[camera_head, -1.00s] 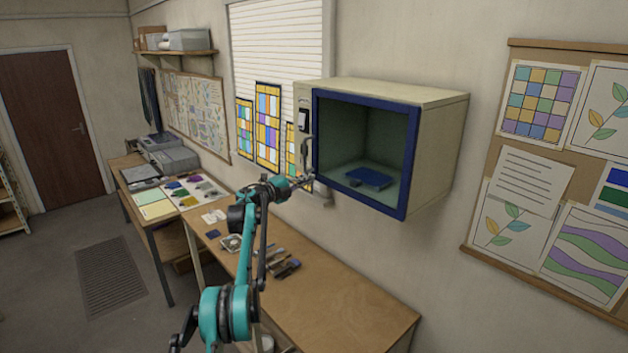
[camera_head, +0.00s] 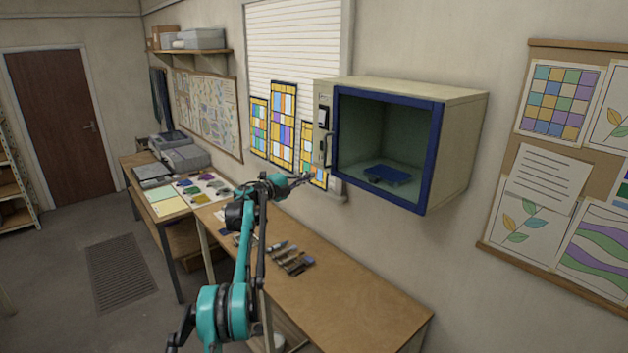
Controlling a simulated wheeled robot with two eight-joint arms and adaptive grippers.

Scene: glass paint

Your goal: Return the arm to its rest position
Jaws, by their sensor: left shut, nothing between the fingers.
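My left gripper (camera_head: 303,179) is at the end of the teal and black arm, in front of the stained-glass panels and to the left of the wall cabinet. It is shut and empty, apart from the cabinet. The arm is raised and bent above the wooden workbench. My right gripper is not in view.
The wall cabinet (camera_head: 462,150) has a blue-framed front and a blue item (camera_head: 388,174) inside on its floor. Several tools (camera_head: 288,259) lie on the workbench (camera_head: 350,305), whose right part is bare. A second table (camera_head: 180,212) with colored pieces stands farther back.

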